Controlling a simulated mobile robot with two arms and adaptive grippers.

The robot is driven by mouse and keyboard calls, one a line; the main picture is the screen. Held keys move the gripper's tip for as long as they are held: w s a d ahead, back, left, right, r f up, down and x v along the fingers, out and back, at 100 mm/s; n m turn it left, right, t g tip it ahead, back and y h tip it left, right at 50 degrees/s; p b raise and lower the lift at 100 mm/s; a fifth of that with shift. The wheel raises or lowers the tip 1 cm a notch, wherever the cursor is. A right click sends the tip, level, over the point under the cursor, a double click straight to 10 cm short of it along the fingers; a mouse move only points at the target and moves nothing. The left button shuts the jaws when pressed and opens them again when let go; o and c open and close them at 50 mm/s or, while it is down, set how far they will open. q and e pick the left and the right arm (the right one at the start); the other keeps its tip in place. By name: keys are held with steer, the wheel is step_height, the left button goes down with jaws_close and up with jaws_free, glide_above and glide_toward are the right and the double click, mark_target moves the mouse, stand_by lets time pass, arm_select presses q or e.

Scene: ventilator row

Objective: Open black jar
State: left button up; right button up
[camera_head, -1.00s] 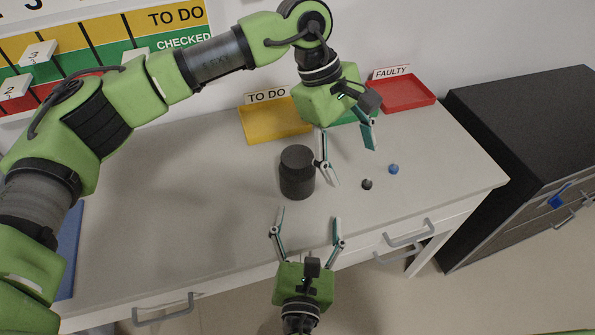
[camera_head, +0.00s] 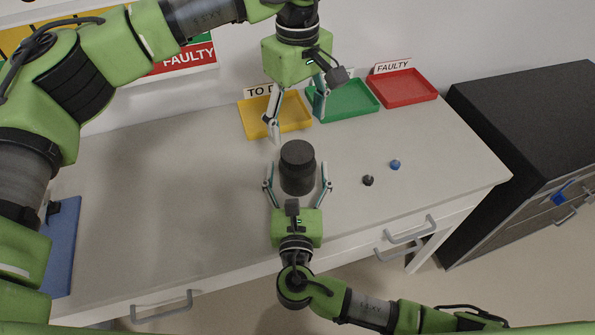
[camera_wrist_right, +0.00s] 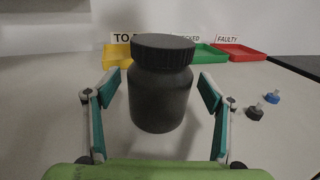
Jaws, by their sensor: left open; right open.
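The black jar (camera_head: 297,170) stands upright on the light table, its lid on. In the right wrist view the jar (camera_wrist_right: 161,98) is centred, with a wide ridged black lid (camera_wrist_right: 163,47) on top. My right gripper (camera_head: 298,184) is open, its fingers on either side of the jar's body from the front; in the right wrist view gaps show between the fingers and the jar. My left gripper (camera_head: 296,124) is open and empty, pointing down above and behind the jar, apart from it in the picture.
A yellow tray (camera_head: 252,122), a green tray (camera_head: 350,103) and a red tray (camera_head: 405,88) stand along the wall. A small black piece (camera_head: 368,180) and a small blue piece (camera_head: 395,165) lie right of the jar.

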mark_target(297, 151)
steer(key=shift+w, duration=1.3)
jaws_close()
arm_select(q)
steer(key=m, duration=0.8)
steer(key=shift+m, duration=0.4)
steer(key=shift+f, duration=4)
steer(key=shift+c, duration=0.3)
